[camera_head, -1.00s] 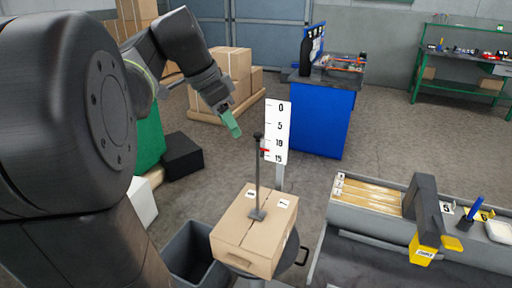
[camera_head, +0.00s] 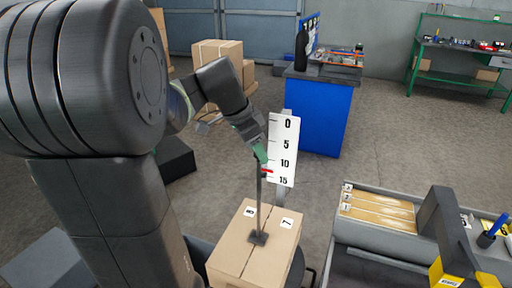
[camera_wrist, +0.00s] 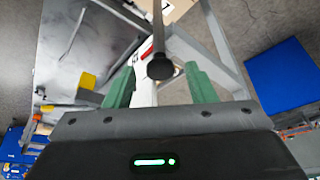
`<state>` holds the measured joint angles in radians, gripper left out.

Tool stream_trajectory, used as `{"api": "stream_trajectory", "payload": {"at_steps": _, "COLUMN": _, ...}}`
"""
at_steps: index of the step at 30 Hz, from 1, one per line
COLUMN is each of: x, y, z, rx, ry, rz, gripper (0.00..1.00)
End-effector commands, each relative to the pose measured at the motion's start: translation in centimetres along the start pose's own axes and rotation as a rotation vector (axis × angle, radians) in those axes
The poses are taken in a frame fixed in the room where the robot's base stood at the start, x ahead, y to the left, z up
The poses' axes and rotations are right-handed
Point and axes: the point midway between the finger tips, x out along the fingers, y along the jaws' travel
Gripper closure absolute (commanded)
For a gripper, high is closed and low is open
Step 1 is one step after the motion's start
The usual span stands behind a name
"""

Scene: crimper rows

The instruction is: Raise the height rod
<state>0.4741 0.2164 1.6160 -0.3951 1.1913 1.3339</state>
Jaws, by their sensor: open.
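The height rod (camera_head: 259,195) is a thin dark upright rod with a square foot on a cardboard box (camera_head: 283,240). Beside it stands a white scale board (camera_head: 284,150) marked 0, 5, 10 and 15, with a red pointer (camera_head: 267,171) between 10 and 15. My gripper (camera_head: 262,157) has green fingers and is at the rod's top in the head view, hiding the knob there. In the wrist view the rod's round dark knob (camera_wrist: 160,68) lies between the two open fingers, with a gap on each side. My gripper (camera_wrist: 160,85) holds nothing.
A grey bench (camera_head: 352,236) with wooden strips and a yellow-and-dark tool (camera_head: 450,245) stands at the right. A blue cabinet (camera_head: 322,115) stands behind the scale. Cartons (camera_head: 217,50) are at the back. Floor is free between the scale and the bench.

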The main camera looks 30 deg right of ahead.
Motion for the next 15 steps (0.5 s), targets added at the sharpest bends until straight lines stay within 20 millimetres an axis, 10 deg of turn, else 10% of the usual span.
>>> {"api": "stream_trajectory", "payload": {"at_steps": 9, "x": -0.04, "y": -0.01, "z": 0.01, "rx": 0.000, "ry": 0.000, "rz": 0.000, "gripper": 1.00}}
{"api": "stream_trajectory", "payload": {"at_steps": 15, "x": -0.53, "y": -0.01, "z": -0.20, "rx": 0.000, "ry": 0.000, "rz": 0.000, "gripper": 1.00}}
